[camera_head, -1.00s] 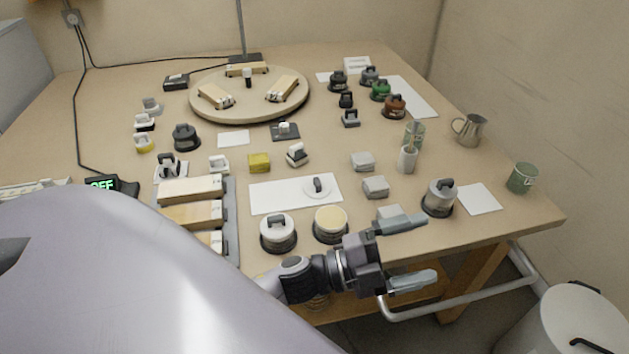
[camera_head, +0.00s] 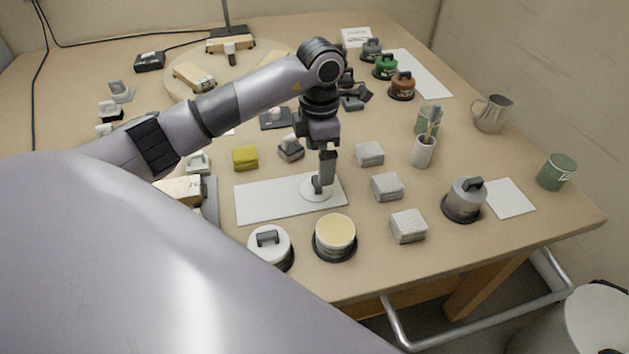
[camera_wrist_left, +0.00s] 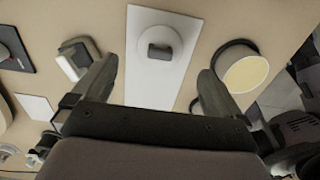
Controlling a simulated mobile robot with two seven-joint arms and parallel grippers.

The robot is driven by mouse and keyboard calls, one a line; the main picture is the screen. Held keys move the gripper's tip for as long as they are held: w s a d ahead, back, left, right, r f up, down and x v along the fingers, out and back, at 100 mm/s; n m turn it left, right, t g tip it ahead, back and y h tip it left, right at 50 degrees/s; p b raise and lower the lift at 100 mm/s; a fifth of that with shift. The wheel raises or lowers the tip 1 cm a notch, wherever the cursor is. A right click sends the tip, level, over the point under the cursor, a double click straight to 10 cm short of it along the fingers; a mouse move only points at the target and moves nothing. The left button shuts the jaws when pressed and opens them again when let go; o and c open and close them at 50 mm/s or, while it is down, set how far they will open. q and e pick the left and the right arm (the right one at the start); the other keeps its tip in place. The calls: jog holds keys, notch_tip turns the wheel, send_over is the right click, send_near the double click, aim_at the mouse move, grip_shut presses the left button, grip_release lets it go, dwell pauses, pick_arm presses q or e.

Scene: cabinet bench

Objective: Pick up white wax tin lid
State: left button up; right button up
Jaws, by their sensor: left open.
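The white wax tin lid (camera_head: 309,194) is a flat round disc with a dark handle. It lies on a white rectangular mat (camera_head: 262,202). In the left wrist view the lid (camera_wrist_left: 144,34) lies ahead, between the lines of the two fingers. My left gripper (camera_head: 326,173) points down over the lid, its fingers near the handle; contact cannot be told. In the left wrist view the gripper (camera_wrist_left: 157,69) is open and empty. An open tin of pale yellow wax (camera_head: 335,232) stands at the mat's front right. My right gripper is not in view.
A closed white-lidded tin (camera_head: 268,244) stands left of the open tin. Several grey blocks (camera_head: 387,186) sit right of the mat. A grey tin (camera_head: 465,199) and a brush cup (camera_head: 423,152) stand further right. A yellow block (camera_head: 245,157) lies behind the mat.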

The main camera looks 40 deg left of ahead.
aim_at(317, 180)
pick_arm(q)
jog(key=f, duration=0.6)
jog(key=shift+s+a+f, duration=0.1)
jog(key=shift+s+f, duration=0.1)
jog(key=shift+f, duration=0.2)
jog(key=c, duration=1)
